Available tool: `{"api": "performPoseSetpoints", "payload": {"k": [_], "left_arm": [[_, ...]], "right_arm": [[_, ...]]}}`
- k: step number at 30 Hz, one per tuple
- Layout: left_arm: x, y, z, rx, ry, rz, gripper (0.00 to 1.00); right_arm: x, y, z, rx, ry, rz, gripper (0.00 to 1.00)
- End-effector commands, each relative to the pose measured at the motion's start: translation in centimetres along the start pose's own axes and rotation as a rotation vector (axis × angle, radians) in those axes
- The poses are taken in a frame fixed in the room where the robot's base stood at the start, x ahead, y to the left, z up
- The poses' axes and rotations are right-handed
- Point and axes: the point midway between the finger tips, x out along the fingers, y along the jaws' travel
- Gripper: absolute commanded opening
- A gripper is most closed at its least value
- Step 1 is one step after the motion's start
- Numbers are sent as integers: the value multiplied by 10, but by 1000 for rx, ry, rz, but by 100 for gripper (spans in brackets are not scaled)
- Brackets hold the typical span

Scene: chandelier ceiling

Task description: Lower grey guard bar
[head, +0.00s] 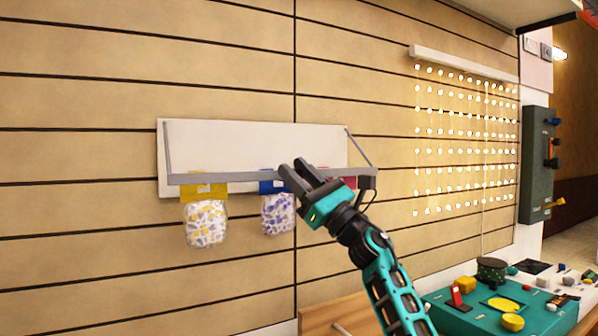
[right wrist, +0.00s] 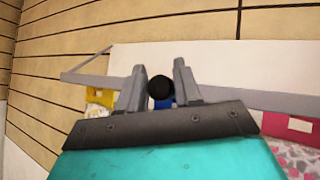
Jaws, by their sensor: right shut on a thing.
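The grey guard bar (head: 235,178) runs level across the lower part of a white wall panel (head: 245,140), with thin side arms slanting up to the panel's upper corners. It crosses in front of the tops of hanging bags. My right gripper (head: 293,168) is at the bar's middle, hiding part of it. In the right wrist view, the gripper's fingers (right wrist: 159,80) close around a round black knob (right wrist: 160,88) in line with the bar (right wrist: 255,101). My left gripper is not in view.
A yellow-topped bag (head: 205,222) and a blue-topped bag (head: 278,215) hang at the panel; a pink-topped one (head: 346,184) is mostly hidden. A teal case (head: 450,313) with small items stands at lower right. Light strings (head: 465,140) hang on the right wall.

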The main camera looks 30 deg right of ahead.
Motion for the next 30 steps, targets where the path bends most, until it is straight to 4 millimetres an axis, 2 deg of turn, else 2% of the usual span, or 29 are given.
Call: {"api": "performPoseSetpoints", "payload": {"k": [1,19,20,25,30], "left_arm": [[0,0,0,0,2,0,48],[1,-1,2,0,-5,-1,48],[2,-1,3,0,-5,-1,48],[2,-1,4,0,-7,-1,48],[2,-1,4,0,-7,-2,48]], "right_arm": [[-2,6,-9,10,7,11,0],[-3,6,-12,0,-4,12,0],[-3,6,-12,0,-4,12,36],[-3,6,-12,-1,-2,9,52],[-3,4,-12,-2,-2,5,53]]}}
